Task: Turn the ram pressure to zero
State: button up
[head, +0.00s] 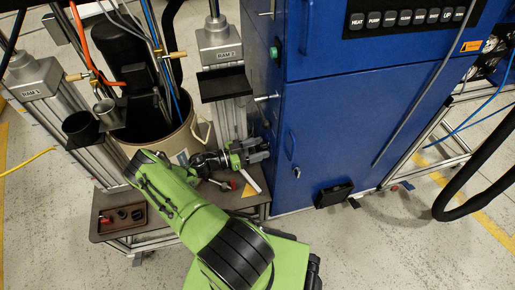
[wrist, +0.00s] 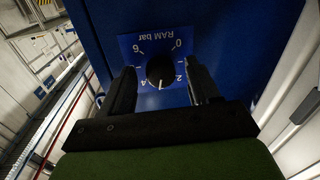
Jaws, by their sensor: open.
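The black ram pressure knob (wrist: 160,70) sits on a blue dial plate (wrist: 130,42) marked "RAM bar", which appears upside down in the wrist view. Its scale shows 0, 2, 4 and 6. The knob's white pointer line points down in the picture, between 2 and 4. My gripper (wrist: 160,66) is open, with one dark finger on each side of the knob. Gaps show between the fingers and the knob. In the head view my gripper (head: 262,149) is at the left side of the blue cabinet (head: 335,120); the knob is hidden there.
A drum (head: 180,142) and the RAM 2 column (head: 218,50) stand left of my gripper. A bare lever (head: 266,97) sticks out of the cabinet side above it.

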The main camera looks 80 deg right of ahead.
jog(key=shift+c, duration=0.2)
jog(key=c, duration=1)
jog(key=shift+n, duration=0.3)
jog(key=shift+w+d+r+n+g+y, duration=0.15)
jog(key=shift+n+y, duration=0.3)
jog(key=shift+n, duration=4.1)
jog(key=shift+s+a+n+g+y, duration=0.1)
jog(key=shift+n+y, duration=0.3)
jog(key=shift+n, duration=4.1)
jog(key=shift+w+d+r+n+g+y, duration=0.15)
jog(key=shift+n+y, duration=0.3)
jog(key=shift+n, duration=4.1)
jog(key=shift+s+f, duration=0.1)
jog(key=shift+f, duration=0.05)
